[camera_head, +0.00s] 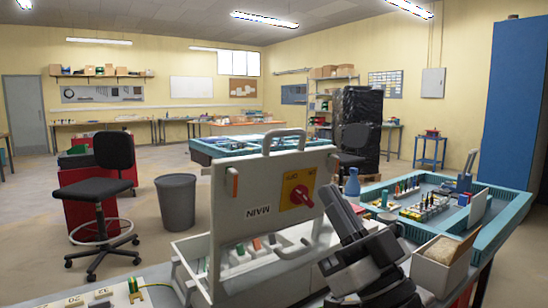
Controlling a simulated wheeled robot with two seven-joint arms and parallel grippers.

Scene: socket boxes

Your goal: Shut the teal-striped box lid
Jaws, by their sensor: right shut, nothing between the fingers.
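A pale grey box (196,257) stands open on the bench, with its lid (235,190) raised steeply. The lid carries a grey handle, a "MAIN" label and a red rotary switch on a yellow plate (298,189). I cannot make out a teal stripe on it. Several coloured parts show inside the box. My right gripper (329,196) is shut and empty, at the lid's right edge, its dark fingers pointing up and left. I cannot tell whether it touches the lid. My left gripper is not in view.
To the right are a teal tray (484,243) with several small parts, a blue bottle (352,182) and an open box of tan material (441,262). Numbered labels (103,293) lie at the front left. A stool (100,190) and a bin (176,203) stand beyond.

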